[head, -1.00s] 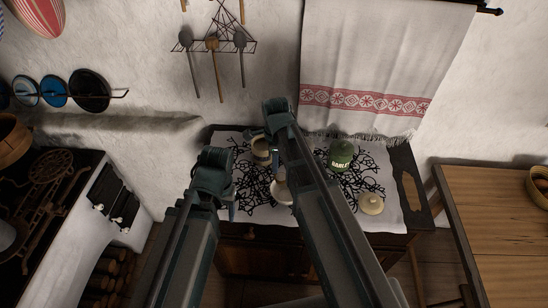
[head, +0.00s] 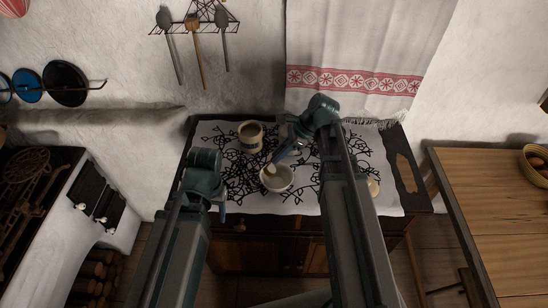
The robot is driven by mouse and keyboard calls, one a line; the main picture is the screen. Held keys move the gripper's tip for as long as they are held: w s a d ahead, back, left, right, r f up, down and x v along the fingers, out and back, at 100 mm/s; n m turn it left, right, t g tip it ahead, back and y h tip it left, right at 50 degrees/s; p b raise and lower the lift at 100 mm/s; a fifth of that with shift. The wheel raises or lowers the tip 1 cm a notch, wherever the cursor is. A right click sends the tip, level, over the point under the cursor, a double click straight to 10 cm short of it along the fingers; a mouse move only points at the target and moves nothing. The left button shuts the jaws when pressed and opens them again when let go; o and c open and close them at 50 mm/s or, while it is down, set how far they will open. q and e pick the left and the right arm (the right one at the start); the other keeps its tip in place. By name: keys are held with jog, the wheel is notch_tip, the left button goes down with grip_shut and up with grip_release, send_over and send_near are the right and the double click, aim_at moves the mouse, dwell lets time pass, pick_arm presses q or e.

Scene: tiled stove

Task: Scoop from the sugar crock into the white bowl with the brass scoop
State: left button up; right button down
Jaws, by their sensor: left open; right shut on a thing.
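The sugar crock (head: 250,137), cream-coloured and open at the top, stands on the cloth at the back left of the cabinet top. The white bowl (head: 288,184) stands in front of it and a little to the right. My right gripper (head: 279,156) is shut on the brass scoop (head: 271,168), whose small tan end shows over the bowl's back left part. Whether it touches the bowl or carries sugar cannot be told. My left gripper (head: 222,208) is open and empty, left of the bowl near the cloth's front edge.
The cloth (head: 211,133) with a black pattern covers the cabinet top. A cream lid (head: 374,187) lies partly hidden behind my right arm. A wooden table (head: 490,200) stands at the right, with a stove (head: 110,215) at the left. A towel (head: 360,50) hangs behind.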

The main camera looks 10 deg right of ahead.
jog(key=shift+s+d+f+t+y+b, duration=0.15)
jog(key=shift+d+f+t+y+b, duration=0.15)
jog(key=shift+d+y+b, duration=1.05)
jog(key=shift+s+d+f+t+y+b, duration=0.15)
jog(key=shift+f+y+b, duration=0.4)
jog(key=shift+b, duration=1.6)
jog(key=shift+s+d+f+t+y+b, duration=0.2)
jog(key=shift+d+y+b, duration=0.4)
jog(key=shift+y+b, duration=0.9)
jog(key=shift+h, duration=0.3)
jog(key=shift+r, duration=0.1)
notch_tip(320, 180, up, 6)
jog(key=g+h+p, duration=0.1)
jog(key=h+p, duration=0.5)
jog(key=p, duration=0.3)
jog(key=g+h+p, duration=0.1)
jog(key=h+p, duration=0.5)
jog(key=p, duration=0.3)
jog(key=shift+g, duration=0.35)
